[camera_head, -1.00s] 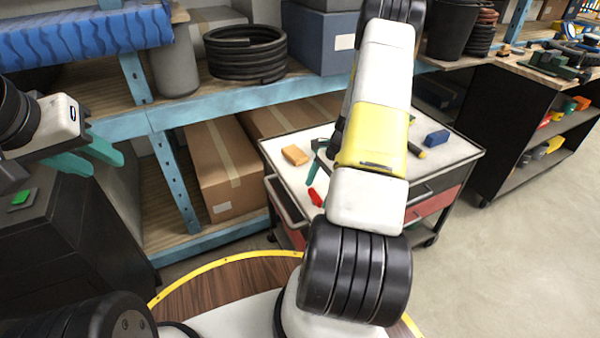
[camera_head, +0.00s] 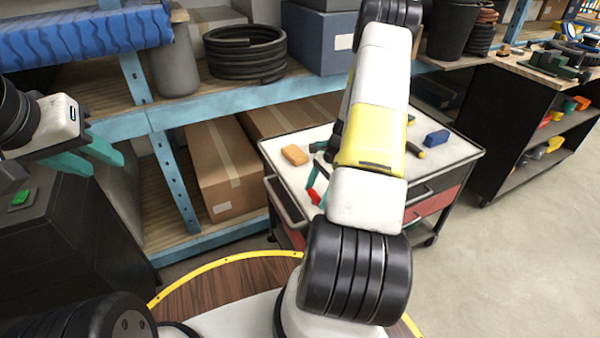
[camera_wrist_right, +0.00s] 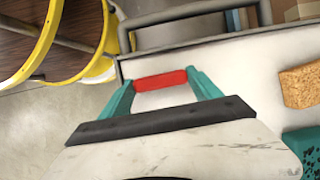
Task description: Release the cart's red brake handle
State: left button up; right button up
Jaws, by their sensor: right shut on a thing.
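The cart (camera_head: 448,168) has a pale top and stands in front of me, partly hidden by my right arm. Its red brake handle (camera_head: 314,196) is at the near left edge of the top. In the right wrist view the red handle (camera_wrist_right: 160,80) lies crosswise between the teal fingertips of my right gripper (camera_wrist_right: 160,86), with a finger at each end. My right gripper (camera_head: 316,178) is shut on the handle in the head view too, partly hidden by the arm. My left gripper (camera_head: 107,164) is open and empty at the left, away from the cart.
An orange block (camera_head: 294,155) and a blue block (camera_head: 437,138) lie on the cart top. A blue-framed shelf (camera_head: 180,187) with cardboard boxes (camera_head: 224,170) stands behind and left. A black cabinet (camera_head: 60,230) is below my left gripper. Floor is clear at the right.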

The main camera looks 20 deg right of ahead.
jog(key=n, duration=0.2)
jog(key=n+g, duration=0.1)
jog(key=n, duration=0.1)
jog(key=shift+w+g, duration=0.15)
jog(key=shift+g, duration=0.15)
jog(key=n+g+h, duration=0.1)
jog(key=n, duration=0.3)
jog(key=shift+w+a+n, duration=0.1)
jog(key=shift+n, duration=0.2)
jog(key=n+g+h, duration=0.1)
jog(key=n+h, duration=0.1)
jog(key=n, duration=0.2)
jog(key=shift+a+n, duration=0.15)
jog(key=shift+n, duration=0.15)
jog(key=n, duration=0.2)
jog(key=n+h, duration=0.1)
jog(key=n, duration=0.1)
jog(key=shift+g+h, duration=0.3)
jog(key=shift+n, duration=0.4)
jog(key=o, duration=1.4)
jog(key=shift+r, duration=0.1)
